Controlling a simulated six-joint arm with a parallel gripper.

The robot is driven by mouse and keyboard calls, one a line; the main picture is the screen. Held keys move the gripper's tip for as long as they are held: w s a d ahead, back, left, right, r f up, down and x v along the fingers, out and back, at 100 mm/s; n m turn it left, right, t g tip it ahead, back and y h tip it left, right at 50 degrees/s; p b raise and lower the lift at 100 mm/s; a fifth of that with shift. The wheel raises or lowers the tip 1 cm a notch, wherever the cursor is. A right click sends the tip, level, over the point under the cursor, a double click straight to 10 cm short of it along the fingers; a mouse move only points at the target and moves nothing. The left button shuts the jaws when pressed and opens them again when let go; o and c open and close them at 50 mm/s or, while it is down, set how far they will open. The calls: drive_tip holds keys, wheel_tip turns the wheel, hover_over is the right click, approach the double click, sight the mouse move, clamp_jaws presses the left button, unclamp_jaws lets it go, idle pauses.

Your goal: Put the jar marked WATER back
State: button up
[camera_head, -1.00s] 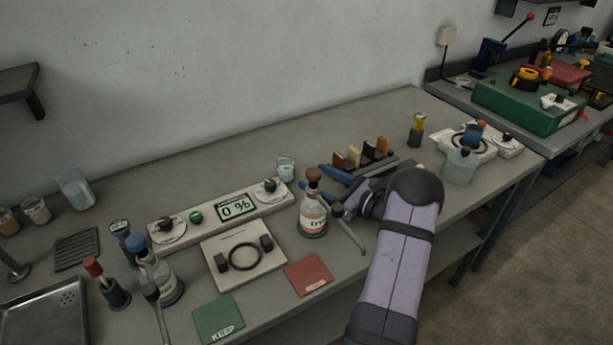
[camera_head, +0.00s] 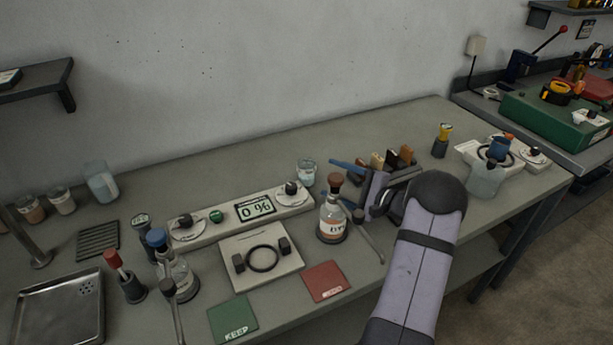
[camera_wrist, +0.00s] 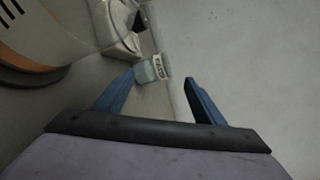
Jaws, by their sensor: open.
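A small clear jar (camera_head: 306,172) with pale contents stands at the back of the bench, behind the right end of the balance panel. In the wrist view my open gripper (camera_wrist: 159,79) has the jar ahead, nearer the left finger, with clear distance between.
A brown-stoppered, orange-labelled bottle (camera_head: 332,220) stands close to my fingers. A panel reading 0 % (camera_head: 255,208), a ring plate (camera_head: 282,274), a red mat (camera_head: 326,281) and a green KEEP mat (camera_head: 233,320) lie nearby. Several jars, including a large one (camera_head: 101,184), stand at left.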

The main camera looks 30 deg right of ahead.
drive_tip(key=n, duration=0.7)
drive_tip(key=shift+w+a+r+g, duration=0.15)
drive_tip(key=shift+w+r+g, duration=0.2)
drive_tip(key=shift+w+g, duration=0.05)
drive_tip(key=n, duration=0.5)
drive_tip(key=shift+w+r+b, duration=0.2)
drive_tip(key=shift+r+b, duration=0.05)
drive_tip(key=shift+b, duration=0.1)
drive_tip(key=n, duration=0.4)
drive_tip(key=shift+w+a+r+n+g+h, duration=0.1)
drive_tip(key=shift+w+r+n+g+h, duration=0.1)
drive_tip(key=shift+r+n+g+h, duration=0.15)
drive_tip(key=n, duration=0.6)
drive_tip(key=shift+w+r+n+h+b, duration=0.2)
drive_tip(key=shift+r+n+h+b, duration=0.1)
drive_tip(key=shift+r+n+h, duration=0.05)
drive_tip(key=shift+w+g, duration=0.1)
drive_tip(key=shift+g, duration=0.15)
